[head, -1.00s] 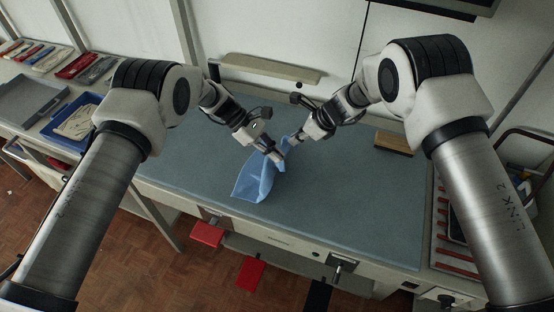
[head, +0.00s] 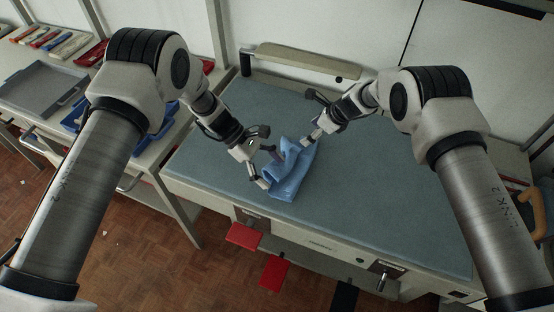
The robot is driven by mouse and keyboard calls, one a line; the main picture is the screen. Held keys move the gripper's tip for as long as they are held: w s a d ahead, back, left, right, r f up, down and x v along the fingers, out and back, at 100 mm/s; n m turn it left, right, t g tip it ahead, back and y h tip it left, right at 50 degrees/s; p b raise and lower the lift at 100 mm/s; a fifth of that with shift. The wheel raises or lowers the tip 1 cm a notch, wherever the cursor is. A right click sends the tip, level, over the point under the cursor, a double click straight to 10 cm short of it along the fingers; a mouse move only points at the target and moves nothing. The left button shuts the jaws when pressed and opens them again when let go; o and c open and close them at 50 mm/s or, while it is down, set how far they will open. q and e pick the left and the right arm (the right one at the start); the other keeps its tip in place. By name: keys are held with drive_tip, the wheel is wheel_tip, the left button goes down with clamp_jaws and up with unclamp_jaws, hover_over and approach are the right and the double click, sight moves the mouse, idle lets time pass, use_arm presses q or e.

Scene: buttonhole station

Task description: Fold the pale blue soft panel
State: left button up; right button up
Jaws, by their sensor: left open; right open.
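The pale blue soft panel (head: 290,175) lies crumpled and folded over itself on the blue-grey worktop (head: 390,215), near its front edge. My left gripper (head: 270,170) is open at the panel's left side, with its fingers close against the cloth. My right gripper (head: 311,140) is open at the panel's upper right corner. I cannot tell whether either gripper touches the cloth. The panel's underside and inner folds are hidden.
A padded bar (head: 305,60) runs along the back of the worktop. Red pedals (head: 244,236) hang below the front edge. A side bench at left holds a grey tray (head: 40,92) and several tools. The worktop's right part is clear.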

use_arm(q)
drive_tip(key=shift+s+a, duration=0.1)
drive_tip(key=shift+a, duration=0.05)
use_arm(e)
drive_tip(key=shift+o, duration=0.4)
drive_tip(key=shift+w, duration=0.15)
drive_tip(key=shift+d, duration=0.2)
use_arm(q)
drive_tip(key=shift+d, duration=0.25)
use_arm(e)
drive_tip(key=shift+d, duration=0.1)
use_arm(q)
drive_tip(key=shift+a, duration=0.15)
drive_tip(key=shift+r, duration=0.1)
wheel_tip(320, 180, up, 4)
drive_tip(key=p, duration=0.4)
use_arm(e)
wheel_tip(320, 180, up, 4)
drive_tip(key=shift+f, duration=0.1)
